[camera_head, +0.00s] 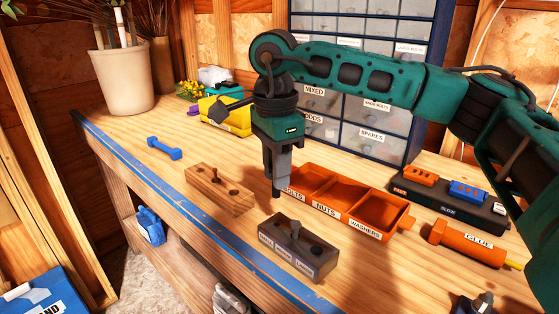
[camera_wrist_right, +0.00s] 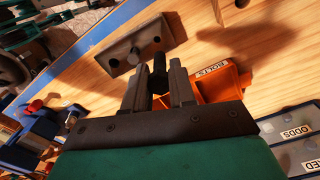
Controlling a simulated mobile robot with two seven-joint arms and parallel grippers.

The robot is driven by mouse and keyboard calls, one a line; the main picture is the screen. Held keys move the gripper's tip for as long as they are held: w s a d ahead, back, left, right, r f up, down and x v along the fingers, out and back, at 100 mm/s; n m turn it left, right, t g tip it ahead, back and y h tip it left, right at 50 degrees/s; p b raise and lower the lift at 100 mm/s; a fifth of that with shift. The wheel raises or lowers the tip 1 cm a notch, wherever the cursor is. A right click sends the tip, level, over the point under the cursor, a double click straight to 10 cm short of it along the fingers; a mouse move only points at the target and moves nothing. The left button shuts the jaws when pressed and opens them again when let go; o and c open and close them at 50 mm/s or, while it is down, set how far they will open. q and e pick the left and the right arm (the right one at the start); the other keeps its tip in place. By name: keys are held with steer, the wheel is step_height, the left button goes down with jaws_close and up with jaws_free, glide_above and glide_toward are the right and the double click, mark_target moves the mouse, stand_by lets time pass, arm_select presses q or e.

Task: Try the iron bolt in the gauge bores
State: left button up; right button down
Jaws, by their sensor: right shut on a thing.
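My right gripper (camera_head: 277,165) points down above the bench, between the wooden block and the orange tray. It is shut on a dark iron bolt (camera_wrist_right: 158,70), whose end shows between the fingers in the right wrist view. The bolt appears clear of the bench. The dark gauge block (camera_head: 302,262), with small labels along its front, lies below and nearer the front edge; it also shows in the right wrist view (camera_wrist_right: 130,44). My left gripper is not in view.
A wooden block (camera_head: 214,194) with dark spots on top lies left of the gripper. The orange tray (camera_head: 372,216), labelled for nuts and washers, stands right behind it. A blue tool (camera_head: 164,148), an orange glue tube (camera_head: 466,244) and drawers (camera_head: 372,107) surround the area.

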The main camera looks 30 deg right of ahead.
mark_target(277, 197)
steer(key=shift+s+f, duration=0.1)
steer(key=shift+s, duration=0.15)
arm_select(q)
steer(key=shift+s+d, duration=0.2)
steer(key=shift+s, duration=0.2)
arm_select(e)
steer(key=shift+n, duration=0.3)
steer(key=shift+n, duration=0.3)
step_height(277, 197, down, 4)
steer(key=b, duration=0.3)
steer(key=shift+f, duration=0.2)
steer(key=shift+f+b, duration=0.55)
steer(key=shift+f, duration=0.1)
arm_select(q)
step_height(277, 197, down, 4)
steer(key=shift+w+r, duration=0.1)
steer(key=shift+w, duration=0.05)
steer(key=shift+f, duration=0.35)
arm_select(e)
steer(key=shift+f, duration=0.25)
